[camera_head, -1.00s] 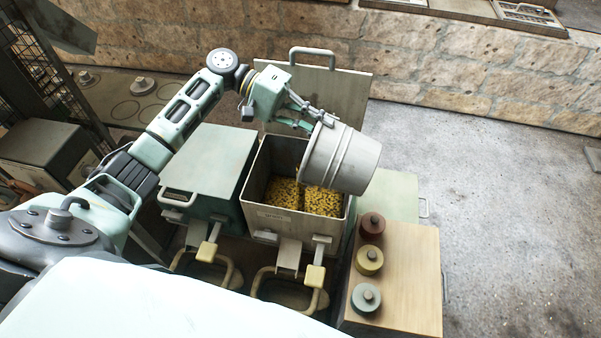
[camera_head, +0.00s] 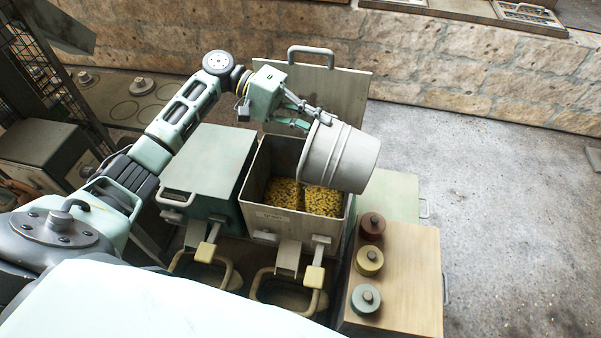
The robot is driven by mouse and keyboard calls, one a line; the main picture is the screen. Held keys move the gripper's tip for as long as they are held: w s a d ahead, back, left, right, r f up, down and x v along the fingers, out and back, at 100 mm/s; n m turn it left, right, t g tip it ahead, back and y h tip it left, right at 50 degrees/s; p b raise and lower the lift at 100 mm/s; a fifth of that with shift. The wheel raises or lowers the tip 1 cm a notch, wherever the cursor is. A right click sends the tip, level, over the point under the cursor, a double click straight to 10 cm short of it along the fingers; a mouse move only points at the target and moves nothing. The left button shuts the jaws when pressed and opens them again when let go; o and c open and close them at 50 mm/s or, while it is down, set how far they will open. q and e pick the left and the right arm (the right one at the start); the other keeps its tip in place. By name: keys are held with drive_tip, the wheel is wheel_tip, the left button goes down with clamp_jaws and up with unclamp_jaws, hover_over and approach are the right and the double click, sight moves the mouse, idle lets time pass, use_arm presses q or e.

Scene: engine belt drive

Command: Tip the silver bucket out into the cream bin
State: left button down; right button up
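The silver bucket (camera_head: 341,157) is tilted well over, its mouth to the lower left, above the right part of the open cream bin (camera_head: 271,218). My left gripper (camera_head: 318,117) is shut on the bucket at its upper left side, by the rim. The bin holds yellow and dark pieces (camera_head: 322,200), with a thin streak of them below the bucket's mouth. The bin's lid (camera_head: 318,88) stands raised behind it. The inside of the bucket is hidden. My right gripper is not in view.
A closed green bin (camera_head: 208,162) stands left of the cream bin. The floor (camera_head: 500,220) farther right is clear.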

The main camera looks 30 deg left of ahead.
use_arm(q)
drive_tip(key=shift+a+r, duration=0.1)
drive_tip(key=shift+a, duration=0.15)
